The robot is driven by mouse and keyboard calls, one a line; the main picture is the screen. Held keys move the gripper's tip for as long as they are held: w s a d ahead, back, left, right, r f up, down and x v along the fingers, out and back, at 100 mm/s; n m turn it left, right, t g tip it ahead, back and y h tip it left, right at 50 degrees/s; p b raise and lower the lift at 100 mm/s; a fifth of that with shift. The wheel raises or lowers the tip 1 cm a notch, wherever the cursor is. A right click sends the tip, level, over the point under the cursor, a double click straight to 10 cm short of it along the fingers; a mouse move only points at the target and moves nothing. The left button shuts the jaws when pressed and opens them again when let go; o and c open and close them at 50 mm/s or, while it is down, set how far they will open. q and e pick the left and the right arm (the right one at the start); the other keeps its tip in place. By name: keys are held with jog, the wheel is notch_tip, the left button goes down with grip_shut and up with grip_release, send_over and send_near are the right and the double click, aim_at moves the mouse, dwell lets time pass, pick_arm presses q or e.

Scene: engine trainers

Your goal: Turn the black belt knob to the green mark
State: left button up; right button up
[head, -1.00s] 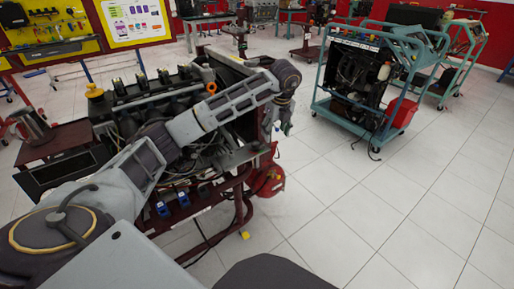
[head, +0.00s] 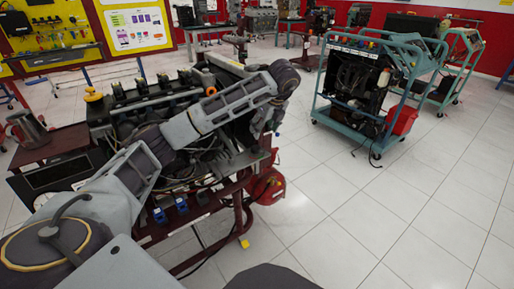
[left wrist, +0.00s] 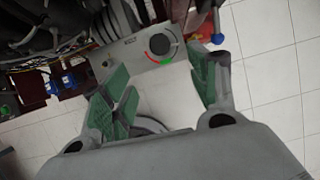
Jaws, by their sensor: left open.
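The black belt knob (left wrist: 160,44) shows in the left wrist view on a light grey panel (left wrist: 130,58). A red arc (left wrist: 148,56) and a green mark (left wrist: 166,61) are printed around its lower edge. My left gripper (left wrist: 164,74) is open and empty, with its green-padded fingers spread to either side below the knob in the picture. The fingers look apart from the knob. In the head view my left gripper (head: 262,124) hangs from the wrist at the right end of the engine trainer, and the knob is hidden there. My right gripper is not in view.
The engine trainer (head: 155,95) stands on a dark red frame (head: 240,205) under my left arm. A red container (head: 267,185) sits at its right end. A teal cart (head: 345,125) with another engine stands farther right. White tiled floor lies clear between them.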

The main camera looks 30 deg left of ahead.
pick_arm(q)
jog(key=b, duration=0.2)
send_near(256, 148)
jog(key=x, duration=0.2)
jog(key=shift+f, duration=0.3)
jog(key=x, duration=0.4)
jog(key=shift+a+f+b, duration=0.1)
jog(key=shift+b, duration=0.25)
jog(key=shift+x, duration=1)
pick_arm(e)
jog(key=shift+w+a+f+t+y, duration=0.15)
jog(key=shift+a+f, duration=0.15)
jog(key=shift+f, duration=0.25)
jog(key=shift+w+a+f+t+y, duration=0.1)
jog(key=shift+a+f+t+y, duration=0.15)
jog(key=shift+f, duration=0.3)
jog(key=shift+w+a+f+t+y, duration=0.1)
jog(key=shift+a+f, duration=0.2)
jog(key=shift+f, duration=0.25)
pick_arm(q)
jog(key=shift+w, duration=0.1)
jog(key=c, duration=1)
